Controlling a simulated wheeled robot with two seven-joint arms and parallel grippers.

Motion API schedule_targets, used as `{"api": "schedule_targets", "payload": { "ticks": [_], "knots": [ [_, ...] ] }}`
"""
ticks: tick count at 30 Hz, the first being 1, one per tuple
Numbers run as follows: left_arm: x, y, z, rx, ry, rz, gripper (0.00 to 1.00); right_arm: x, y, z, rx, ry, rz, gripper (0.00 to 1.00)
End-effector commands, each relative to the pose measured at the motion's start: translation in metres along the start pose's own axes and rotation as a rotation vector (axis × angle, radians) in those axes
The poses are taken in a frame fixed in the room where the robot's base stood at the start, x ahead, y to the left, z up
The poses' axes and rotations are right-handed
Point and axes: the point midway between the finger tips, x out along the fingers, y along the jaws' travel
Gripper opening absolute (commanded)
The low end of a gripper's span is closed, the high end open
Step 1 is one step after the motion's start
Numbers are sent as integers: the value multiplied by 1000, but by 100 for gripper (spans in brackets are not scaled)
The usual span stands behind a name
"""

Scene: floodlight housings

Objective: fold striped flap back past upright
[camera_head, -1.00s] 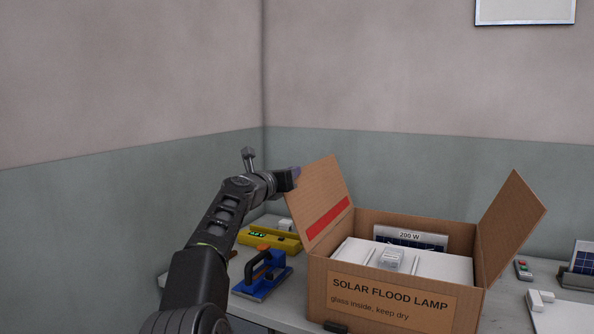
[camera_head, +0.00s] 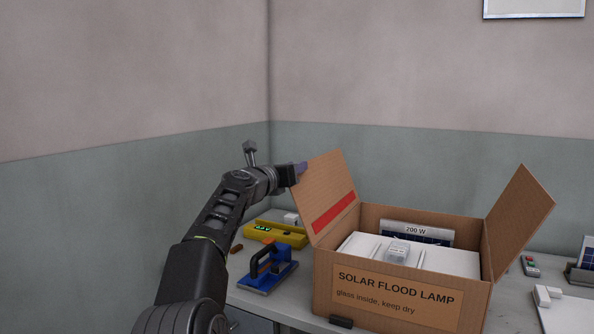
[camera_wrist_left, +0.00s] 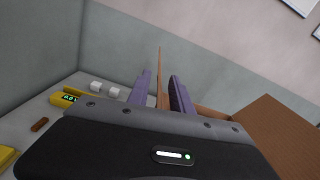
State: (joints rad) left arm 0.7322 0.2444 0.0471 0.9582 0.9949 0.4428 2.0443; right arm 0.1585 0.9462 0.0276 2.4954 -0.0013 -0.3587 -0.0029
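The striped flap (camera_head: 327,190) is the left flap of the cardboard box (camera_head: 345,299), brown with a red stripe near its lower edge. It stands up, leaning outward to the left. My left gripper (camera_head: 299,171) is at the flap's upper left edge. In the left wrist view the flap (camera_wrist_left: 161,75) appears nearly edge-on between the two purple fingers of my left gripper (camera_wrist_left: 160,92). Narrow gaps show on both sides, so the fingers straddle it without visibly clamping. My right gripper is not in view.
The box holds white packing, a small clear packet (camera_head: 397,252) and a 200 W panel (camera_head: 416,232). Its right flap (camera_head: 519,210) leans outward. A blue tool (camera_head: 266,270) and a yellow device (camera_head: 275,235) lie left of the box, below my arm. A wall stands behind.

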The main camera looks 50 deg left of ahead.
Motion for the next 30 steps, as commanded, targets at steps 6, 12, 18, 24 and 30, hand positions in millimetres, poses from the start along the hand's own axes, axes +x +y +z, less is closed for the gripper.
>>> {"api": "schedule_targets", "payload": {
  "ticks": [6, 12, 18, 24, 30],
  "knots": [
    [-37, 0, -4, 1, -1, 1, 26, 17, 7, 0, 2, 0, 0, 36],
    [-58, 0, -2, 1, 1, 0, 26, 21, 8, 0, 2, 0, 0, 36],
    [-60, 0, -2, 1, 2, 0, 26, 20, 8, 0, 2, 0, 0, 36],
    [-60, 0, -2, 1, 1, 0, 26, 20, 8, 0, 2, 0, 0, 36],
    [-60, 0, -2, 1, 1, 0, 26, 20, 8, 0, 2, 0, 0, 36]
  ]
}}
